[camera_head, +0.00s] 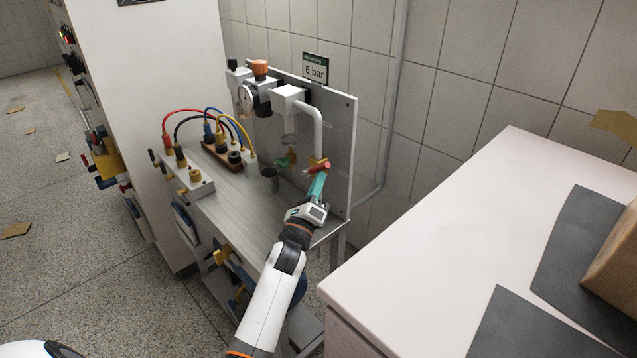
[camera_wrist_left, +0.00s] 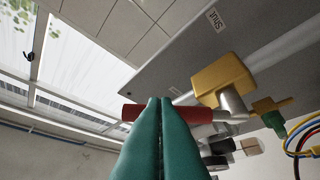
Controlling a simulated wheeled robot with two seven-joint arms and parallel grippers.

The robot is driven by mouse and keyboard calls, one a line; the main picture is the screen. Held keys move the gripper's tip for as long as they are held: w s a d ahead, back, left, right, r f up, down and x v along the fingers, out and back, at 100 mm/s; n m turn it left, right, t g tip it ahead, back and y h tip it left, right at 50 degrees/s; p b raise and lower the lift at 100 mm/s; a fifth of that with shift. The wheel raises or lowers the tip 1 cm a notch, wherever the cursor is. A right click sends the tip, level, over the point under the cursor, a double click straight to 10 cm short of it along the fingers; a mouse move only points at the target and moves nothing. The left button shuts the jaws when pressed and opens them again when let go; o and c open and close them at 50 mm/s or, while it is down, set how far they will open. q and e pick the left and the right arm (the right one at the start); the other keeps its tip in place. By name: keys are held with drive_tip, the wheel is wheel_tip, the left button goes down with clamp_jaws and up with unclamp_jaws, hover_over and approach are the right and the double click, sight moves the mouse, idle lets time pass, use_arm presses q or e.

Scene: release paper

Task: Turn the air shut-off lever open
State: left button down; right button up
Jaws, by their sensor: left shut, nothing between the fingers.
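The red shut-off lever (camera_head: 318,168) is at the lower end of the white pipe (camera_head: 316,125) on the grey panel. In the left wrist view the red lever (camera_wrist_left: 133,112) lies crosswise behind my fingertips, beside a yellow valve block (camera_wrist_left: 222,80). My left gripper (camera_head: 319,177) is shut and empty, with its teal fingers pointing up at the lever. In the left wrist view the shut fingers (camera_wrist_left: 160,102) hide part of the lever. I cannot tell whether they touch it. A label reading "Shut" (camera_wrist_left: 216,19) is on the panel. My right gripper is not in view.
The bench (camera_head: 230,190) carries cables, a small metal cup (camera_head: 269,180) and a pressure gauge (camera_head: 246,98). A "6 bar" sign (camera_head: 315,69) is above the panel (camera_head: 340,140). A pale counter (camera_head: 440,240) with dark sheets stands close on the right.

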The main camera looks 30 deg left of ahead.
use_arm(q)
drive_tip(key=w+a+r+n+g+y+p, duration=0.1)
drive_tip(key=a+r+n+g+p, duration=0.3)
drive_tip(key=n+p, duration=0.5)
drive_tip(key=shift+w+r+g+y+p, duration=0.25)
drive_tip(key=shift+r+y+p, duration=0.2)
drive_tip(key=shift+y+p, duration=0.4)
drive_tip(key=shift+a, duration=0.15)
drive_tip(key=shift+h, duration=0.35)
